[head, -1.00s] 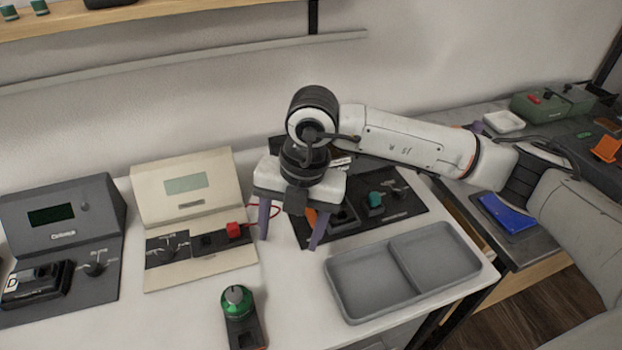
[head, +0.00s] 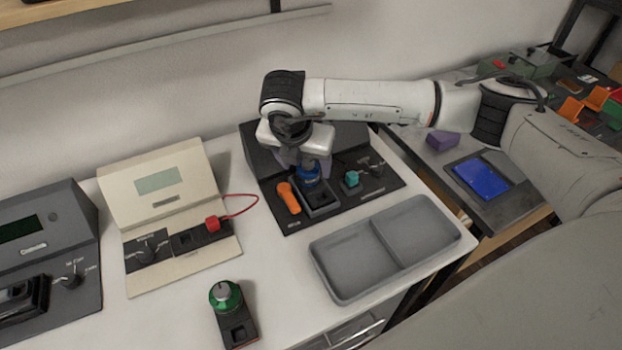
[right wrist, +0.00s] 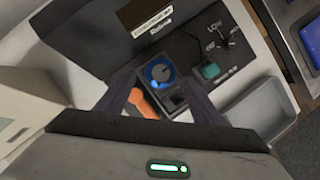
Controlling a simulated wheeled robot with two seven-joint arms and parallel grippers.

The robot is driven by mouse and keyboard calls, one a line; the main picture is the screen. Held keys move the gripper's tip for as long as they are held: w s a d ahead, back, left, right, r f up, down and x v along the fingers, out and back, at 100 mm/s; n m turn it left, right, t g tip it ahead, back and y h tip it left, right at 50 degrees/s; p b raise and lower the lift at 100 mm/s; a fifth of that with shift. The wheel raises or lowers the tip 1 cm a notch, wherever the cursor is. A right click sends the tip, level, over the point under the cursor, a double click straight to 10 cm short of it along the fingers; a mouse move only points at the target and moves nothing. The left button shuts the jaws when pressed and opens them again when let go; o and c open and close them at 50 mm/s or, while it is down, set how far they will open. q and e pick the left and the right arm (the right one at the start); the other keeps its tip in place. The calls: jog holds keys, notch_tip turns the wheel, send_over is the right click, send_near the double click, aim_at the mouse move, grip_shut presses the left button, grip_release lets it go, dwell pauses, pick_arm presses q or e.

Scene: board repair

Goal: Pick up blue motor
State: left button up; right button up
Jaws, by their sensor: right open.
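The blue motor (head: 309,174) is a small round blue part in a dark socket block on the black station at the back of the table. In the right wrist view the blue motor (right wrist: 160,72) shows from above as a blue ring with a grey centre. My right gripper (head: 303,168) is over the station, right at the motor and partly hiding it. In the right wrist view its two dark purple fingers are apart, with the motor ahead between them. The gripper is open and empty. My left gripper is not in view.
An orange part (head: 288,197) and a teal connector (head: 351,179) flank the socket. A grey two-compartment tray (head: 345,262) stands in front. A green motor (head: 225,297) in its holder, a cream station (head: 160,182) and a dark grey station (head: 45,235) are to the left.

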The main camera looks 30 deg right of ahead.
jog(key=shift+x, duration=0.9)
jog(key=shift+c, duration=0.4)
jog(key=c, duration=1.1)
jog(key=shift+r, duration=0.1)
notch_tip(320, 180, up, 10)
jog(key=shift+b, duration=0.45)
